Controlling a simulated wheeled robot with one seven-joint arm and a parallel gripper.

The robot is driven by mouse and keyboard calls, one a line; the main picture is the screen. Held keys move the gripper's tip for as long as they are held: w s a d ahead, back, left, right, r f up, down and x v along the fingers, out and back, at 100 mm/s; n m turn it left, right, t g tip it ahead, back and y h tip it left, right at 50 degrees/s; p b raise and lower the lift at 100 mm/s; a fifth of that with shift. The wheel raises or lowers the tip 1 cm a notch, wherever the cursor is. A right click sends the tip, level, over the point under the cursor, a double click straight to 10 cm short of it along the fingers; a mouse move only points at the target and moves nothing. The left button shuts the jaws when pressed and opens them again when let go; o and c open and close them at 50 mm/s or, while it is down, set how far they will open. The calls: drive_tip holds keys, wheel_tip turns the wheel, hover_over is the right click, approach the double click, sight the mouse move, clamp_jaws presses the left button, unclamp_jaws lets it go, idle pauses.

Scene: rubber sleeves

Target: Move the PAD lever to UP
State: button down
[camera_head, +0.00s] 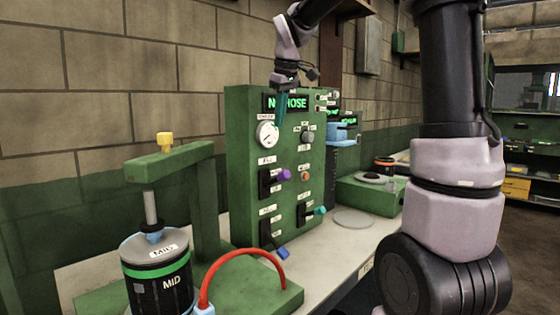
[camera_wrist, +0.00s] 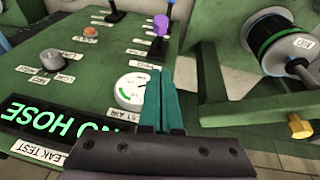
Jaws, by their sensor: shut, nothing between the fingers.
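The green control panel (camera_head: 240,150) carries several levers. One with a purple knob (camera_head: 283,175) is on the left, and it also shows in the wrist view (camera_wrist: 161,25). A blue-handled lever (camera_head: 281,252) sits below it, its handle angled downward. A teal-handled lever (camera_head: 319,211) is at the lower right, sticking outward. Their labels are too small to read, so I cannot tell which is PAD. My gripper (camera_head: 281,118) is shut and empty in front of the panel's upper part, near the gauge (camera_head: 267,134). Its teal fingers (camera_wrist: 163,103) overlap the gauge's edge in the wrist view.
The panel's display (camera_head: 287,103) reads NO HOSE. A grey knob (camera_head: 307,137) and an orange button (camera_head: 306,176) are on its right side. A green press frame (camera_head: 200,190) with a black MID canister (camera_head: 160,285) and a red hose (camera_head: 240,254) stand to the left.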

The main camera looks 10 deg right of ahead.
drive_tip(key=shift+w+a, duration=0.1)
drive_tip(key=shift+w, duration=0.25)
hover_over(276, 180)
wheel_tip(276, 180, down, 9)
drive_tip(key=f, duration=0.1)
drive_tip(key=s+f, duration=0.1)
drive_tip(key=f, duration=0.1)
drive_tip(key=shift+s+d+f, duration=0.15)
drive_tip(key=shift+d, duration=0.2)
drive_tip(key=shift+s+d+f, duration=0.1)
drive_tip(key=shift+d+f, duration=0.1)
drive_tip(key=shift+f, duration=0.2)
